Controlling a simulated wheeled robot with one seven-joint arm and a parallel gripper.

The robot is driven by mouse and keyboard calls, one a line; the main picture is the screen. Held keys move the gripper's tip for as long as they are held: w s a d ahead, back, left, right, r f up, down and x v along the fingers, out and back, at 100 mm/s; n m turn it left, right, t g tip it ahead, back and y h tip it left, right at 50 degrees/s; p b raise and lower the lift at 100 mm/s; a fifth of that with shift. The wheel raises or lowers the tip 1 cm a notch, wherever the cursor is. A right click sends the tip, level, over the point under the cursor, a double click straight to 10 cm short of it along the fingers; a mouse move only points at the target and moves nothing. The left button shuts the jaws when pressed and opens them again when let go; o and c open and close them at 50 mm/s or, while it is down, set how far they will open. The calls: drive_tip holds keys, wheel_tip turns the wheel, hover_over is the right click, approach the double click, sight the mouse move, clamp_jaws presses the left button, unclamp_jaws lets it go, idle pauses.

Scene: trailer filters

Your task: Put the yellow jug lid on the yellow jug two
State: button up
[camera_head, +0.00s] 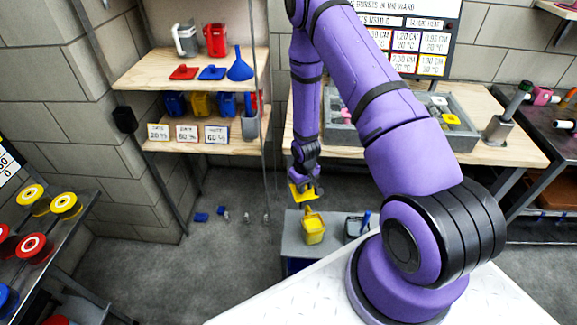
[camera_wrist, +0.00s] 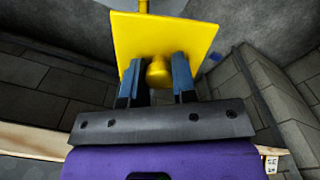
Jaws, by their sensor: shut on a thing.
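My gripper (camera_head: 304,183) is shut on the yellow jug lid (camera_head: 303,193). In the wrist view my gripper (camera_wrist: 158,72) pinches the lid's round knob, and the lid's flat square plate (camera_wrist: 165,30) spreads out beyond the fingers. A yellow jug (camera_head: 313,230) stands upright on a low grey surface, just below and slightly right of the lid in the head view. The lid is held above the jug and appears apart from it. No label showing which jug is number two can be read.
Other jugs, including a yellow one (camera_head: 203,104), stand on the wooden shelves at the back left, with red and blue lids and a blue funnel (camera_head: 240,68) above. A grey tray (camera_head: 430,112) lies on the workbench. A dark container (camera_head: 356,228) stands right of the near jug.

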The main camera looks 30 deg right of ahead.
drive_tip(key=shift+n, duration=0.3)
drive_tip(key=shift+s+d+f, duration=0.35)
drive_tip(key=shift+s+f, duration=0.5)
drive_tip(key=shift+f, duration=1)
drive_tip(key=shift+s+d+f, duration=0.3)
drive_tip(key=shift+s+f, duration=0.6)
drive_tip(key=shift+f, duration=0.95)
drive_tip(key=shift+s+d+f, duration=0.35)
drive_tip(key=shift+s+f, duration=0.5)
drive_tip(key=shift+f, duration=1)
drive_tip(key=shift+f, duration=0.6)
drive_tip(key=shift+r, duration=0.2)
drive_tip(key=shift+f, duration=0.1)
drive_tip(key=o, duration=1.5)
drive_tip(key=shift+c, duration=0.2)
wheel_tip(320, 180, up, 7)
